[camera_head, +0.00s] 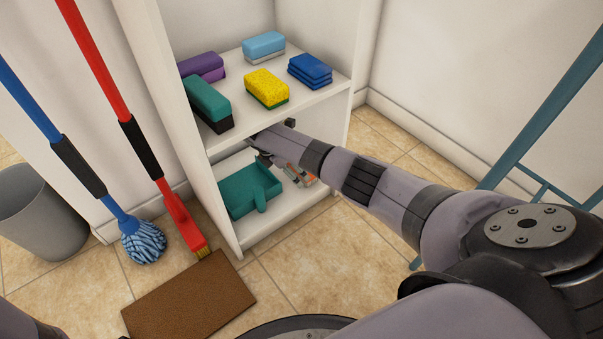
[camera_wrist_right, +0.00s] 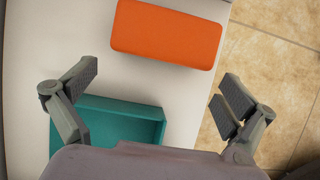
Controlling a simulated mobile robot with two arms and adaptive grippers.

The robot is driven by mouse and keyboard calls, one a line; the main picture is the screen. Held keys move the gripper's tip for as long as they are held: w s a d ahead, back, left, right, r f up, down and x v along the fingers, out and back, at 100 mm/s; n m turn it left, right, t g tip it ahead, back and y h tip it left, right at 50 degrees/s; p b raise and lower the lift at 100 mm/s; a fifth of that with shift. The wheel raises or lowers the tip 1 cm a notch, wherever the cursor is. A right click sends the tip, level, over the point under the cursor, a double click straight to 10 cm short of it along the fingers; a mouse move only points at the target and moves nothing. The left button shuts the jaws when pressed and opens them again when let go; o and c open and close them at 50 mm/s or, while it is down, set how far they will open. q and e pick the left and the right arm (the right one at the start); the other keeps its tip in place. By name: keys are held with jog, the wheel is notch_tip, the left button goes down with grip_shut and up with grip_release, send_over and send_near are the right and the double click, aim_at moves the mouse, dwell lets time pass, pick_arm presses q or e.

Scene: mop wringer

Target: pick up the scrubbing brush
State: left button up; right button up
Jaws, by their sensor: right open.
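An orange block with rounded edges (camera_wrist_right: 167,33), likely the scrubbing brush, lies on the white lower shelf in the right wrist view. I see its smooth top; no bristles show. In the head view only a small orange patch of it (camera_head: 308,181) shows beside my right forearm. My right gripper (camera_wrist_right: 158,88) is open and empty, its two fingers spread wide. The block is ahead of the fingers, apart from them. In the head view the right gripper (camera_head: 268,146) is inside the lower compartment, partly hidden by the upper shelf and my arm. My left gripper is not in view.
A teal dustpan-like tray (camera_head: 243,191) sits on the lower shelf, partly below my right gripper. The upper shelf (camera_head: 235,80) above my arm holds several sponges and cloths. A blue mop, a red broom (camera_head: 178,212), a grey bin (camera_head: 38,222) and a brown mat (camera_head: 190,296) are left.

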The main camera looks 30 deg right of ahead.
aim_at(313, 180)
jog(key=shift+d, duration=0.4)
jog(key=shift+w+d+f+b, duration=0.15)
jog(key=shift+d+b, duration=0.95)
jog(key=shift+d, duration=0.05)
jog(key=shift+b+x, duration=0.95)
jog(key=shift+x, duration=0.25)
jog(key=shift+d+f, duration=0.15)
jog(key=shift+d, duration=0.1)
jog(key=shift+c, duration=0.2)
jog(key=c, duration=0.9)
